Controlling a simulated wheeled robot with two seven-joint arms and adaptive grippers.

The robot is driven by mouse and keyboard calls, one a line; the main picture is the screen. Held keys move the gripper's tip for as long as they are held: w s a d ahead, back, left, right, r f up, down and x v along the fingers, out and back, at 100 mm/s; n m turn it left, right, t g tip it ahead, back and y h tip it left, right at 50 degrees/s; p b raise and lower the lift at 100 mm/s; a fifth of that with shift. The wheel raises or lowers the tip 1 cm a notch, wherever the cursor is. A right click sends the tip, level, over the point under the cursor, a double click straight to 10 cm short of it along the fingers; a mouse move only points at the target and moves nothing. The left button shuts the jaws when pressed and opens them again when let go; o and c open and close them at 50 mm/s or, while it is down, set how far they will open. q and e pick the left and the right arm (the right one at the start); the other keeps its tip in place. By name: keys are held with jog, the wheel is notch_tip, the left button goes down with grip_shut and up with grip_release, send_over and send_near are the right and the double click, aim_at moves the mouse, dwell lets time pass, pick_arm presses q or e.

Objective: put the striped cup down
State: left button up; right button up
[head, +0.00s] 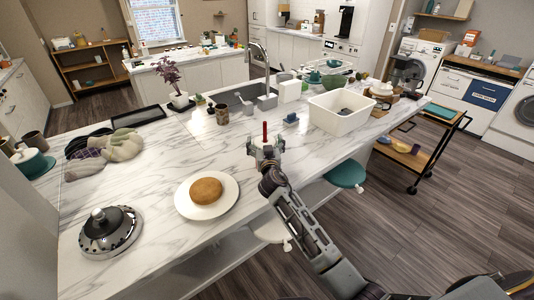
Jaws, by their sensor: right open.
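My right gripper (266,153) is open over the marble counter (150,165), near its middle. A thin upright red thing (265,132) shows right at its fingertips; I cannot tell whether it stands between them or behind them. No cup with clear stripes shows. A small brown patterned cup (222,114) stands upright on the counter, beyond and left of the gripper and apart from it. Its pattern is too small to tell as stripes. My left gripper is not in view.
A white plate (184,207) with a round brown bread (206,191) lies left of my right arm. A silver-and-black lidded thing (110,231) stands front left. A white tub (325,120) stands to the right. The counter left of the gripper has bare room.

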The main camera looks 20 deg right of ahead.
jog(key=shift+r, duration=0.2)
jog(key=shift+s+a+f, duration=0.1)
jog(key=shift+s+f, duration=0.05)
jog(key=shift+s, duration=0.45)
jog(key=s+a+b, duration=0.2)
jog(key=s, duration=0.8)
jog(key=shift+s, duration=0.3)
